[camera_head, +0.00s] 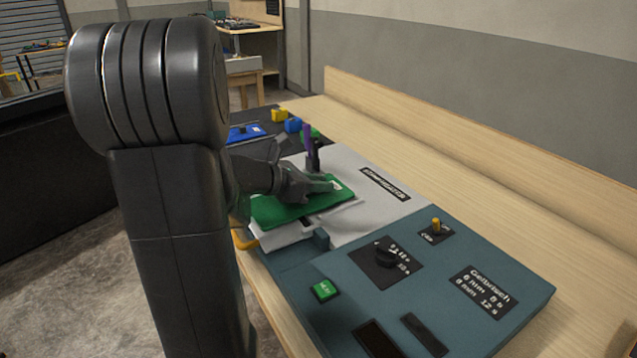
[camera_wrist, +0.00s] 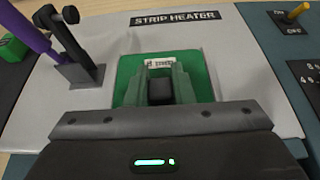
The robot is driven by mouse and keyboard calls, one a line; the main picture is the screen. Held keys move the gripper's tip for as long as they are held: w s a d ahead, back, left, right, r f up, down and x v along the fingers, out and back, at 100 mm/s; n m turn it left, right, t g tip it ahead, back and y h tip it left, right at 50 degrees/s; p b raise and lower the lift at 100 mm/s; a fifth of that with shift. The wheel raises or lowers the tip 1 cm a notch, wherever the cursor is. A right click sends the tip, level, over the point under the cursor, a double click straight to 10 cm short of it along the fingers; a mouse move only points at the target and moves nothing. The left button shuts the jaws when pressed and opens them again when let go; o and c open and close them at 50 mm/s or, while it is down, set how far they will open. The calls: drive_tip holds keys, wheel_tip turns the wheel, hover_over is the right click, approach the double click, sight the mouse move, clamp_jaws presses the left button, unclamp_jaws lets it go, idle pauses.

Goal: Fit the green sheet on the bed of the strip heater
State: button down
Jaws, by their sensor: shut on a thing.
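The green sheet (camera_head: 290,208) lies flat at the bed of the strip heater (camera_head: 352,213), on its left part in the head view. The sheet also shows in the wrist view (camera_wrist: 207,62), with a small white label near its far edge. My gripper (camera_head: 318,186) is over the sheet and shut on a raised grip on it. In the wrist view my gripper's fingers (camera_wrist: 160,88) close around a dark block in the middle of the sheet. My arm hides part of the sheet's left side. I cannot tell whether the sheet is fully seated.
A purple-handled lever (camera_wrist: 35,28) stands left of the sheet in the wrist view. The teal console (camera_head: 440,270) carries a dial (camera_head: 388,255), a yellow toggle (camera_head: 436,226) and a green button (camera_head: 324,290). Blue (camera_head: 293,125) and yellow (camera_head: 279,115) blocks stand behind. The right of the bench is clear.

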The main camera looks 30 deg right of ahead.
drive_tip(key=shift+f+b, duration=0.45)
drive_tip(key=shift+f, duration=0.1)
idle(0.4)
drive_tip(key=c, duration=1.2)
unclamp_jaws()
drive_tip(key=shift+o, duration=0.2)
drive_tip(key=p+v, duration=0.1)
drive_tip(key=v, duration=1.3)
drive_tip(key=shift+w+d, duration=0.1)
drive_tip(key=b+x, duration=0.1)
drive_tip(key=x, duration=1.2)
drive_tip(key=shift+d+f, duration=0.1)
drive_tip(key=shift+d, duration=0.3)
